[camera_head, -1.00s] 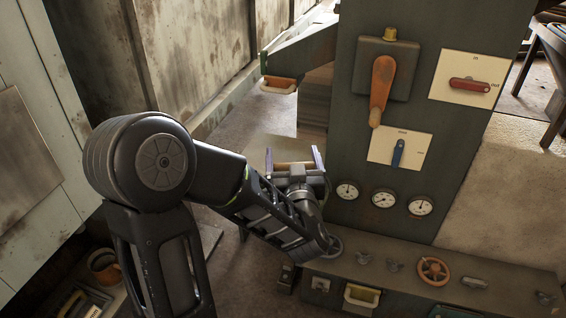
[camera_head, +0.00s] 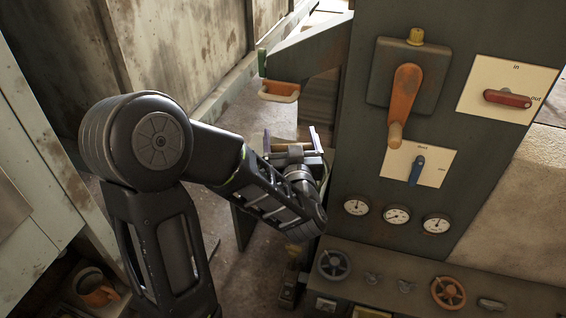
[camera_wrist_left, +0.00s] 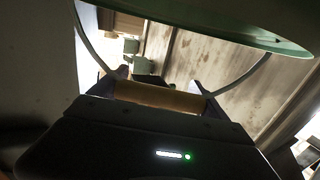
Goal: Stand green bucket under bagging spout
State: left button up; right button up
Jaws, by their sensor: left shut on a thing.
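My left gripper (camera_head: 290,143) is shut on the wooden grip of a wire bail, and this handle (camera_wrist_left: 158,96) lies across the jaws in the left wrist view. The bail's wires run up to the pale green rim of the green bucket (camera_wrist_left: 225,32). In the head view I cannot make out the bucket's body. The bagging spout (camera_head: 279,91), with a tan-orange lip, sticks out left from the dark machine. In the head view my left gripper appears just below the spout; the distance between them is unclear. My right gripper is not in view.
The dark green machine (camera_head: 460,60) stands close on the right, with an orange lever (camera_head: 404,100), gauges and a low ledge with handwheels (camera_head: 448,293). A stained wall (camera_head: 185,50) runs along the left.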

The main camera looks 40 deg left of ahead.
pick_arm(q)
jog(key=shift+w+a+r, duration=0.1)
dwell(0.3)
jog(key=b+x, duration=0.3)
jog(key=x, duration=1.4)
jog(key=shift+w+a+f+b, duration=0.15)
jog(key=shift+f+b, duration=0.2)
jog(key=shift+f, duration=0.2)
jog(key=shift+w+a+f+b, duration=0.15)
jog(key=shift+f+b, duration=0.25)
jog(key=shift+f, duration=0.2)
jog(key=shift+w+a+f+b, duration=0.1)
jog(key=shift+f+b, duration=0.25)
jog(key=shift+f, duration=0.2)
